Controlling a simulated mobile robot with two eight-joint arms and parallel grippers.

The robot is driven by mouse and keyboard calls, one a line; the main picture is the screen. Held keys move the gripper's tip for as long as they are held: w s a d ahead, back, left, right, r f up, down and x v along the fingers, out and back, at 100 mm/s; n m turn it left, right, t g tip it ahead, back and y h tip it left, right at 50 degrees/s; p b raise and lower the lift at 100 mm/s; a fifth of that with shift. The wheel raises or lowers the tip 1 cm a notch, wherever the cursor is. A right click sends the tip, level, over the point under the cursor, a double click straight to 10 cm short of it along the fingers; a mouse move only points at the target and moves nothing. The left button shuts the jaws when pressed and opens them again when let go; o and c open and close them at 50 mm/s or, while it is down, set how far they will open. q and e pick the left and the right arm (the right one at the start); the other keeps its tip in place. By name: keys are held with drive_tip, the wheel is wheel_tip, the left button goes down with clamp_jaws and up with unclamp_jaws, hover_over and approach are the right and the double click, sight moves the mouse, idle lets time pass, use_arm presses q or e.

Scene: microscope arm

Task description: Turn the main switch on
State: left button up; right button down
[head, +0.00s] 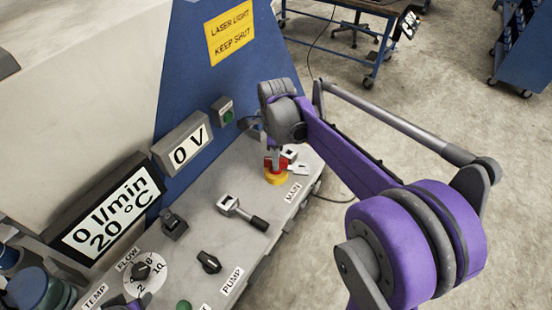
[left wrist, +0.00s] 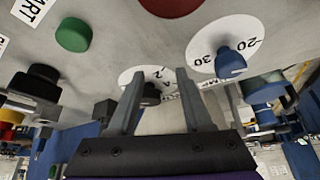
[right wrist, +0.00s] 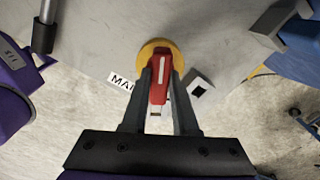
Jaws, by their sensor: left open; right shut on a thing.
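The main switch is a red handle (right wrist: 159,78) on a round yellow base (right wrist: 149,48), beside the MAIN label (head: 293,192) at the far end of the grey panel. In the head view the yellow base (head: 276,179) shows under my right gripper (head: 275,158). In the right wrist view my right gripper (right wrist: 159,88) has its two fingers on either side of the red handle, shut on it. The handle points along the fingers, with a white line on it. My left gripper (left wrist: 168,80) is open and empty near the dials at the near end of the panel.
A black-handled lever (head: 243,213), a black PUMP knob (head: 208,262) and the FLOW dial (head: 143,270) stand on the panel. Displays read 0 V (head: 184,150) and 0 l/min, 20 °C (head: 105,212). A blue wall with a yellow sign (head: 230,33) rises behind.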

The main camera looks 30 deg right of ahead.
use_arm(q)
drive_tip(key=shift+s+f, duration=0.15)
drive_tip(key=shift+f, duration=0.25)
use_arm(e)
drive_tip(key=m, duration=0.5)
drive_tip(key=shift+m, duration=0.3)
use_arm(q)
drive_tip(key=shift+b, duration=0.3)
use_arm(e)
drive_tip(key=c, duration=0.7)
unclamp_jaws()
use_arm(q)
drive_tip(key=shift+r+p, duration=0.35)
drive_tip(key=shift+r, duration=0.05)
use_arm(e)
wheel_tip(320, 180, up, 11)
drive_tip(key=shift+f, duration=0.1)
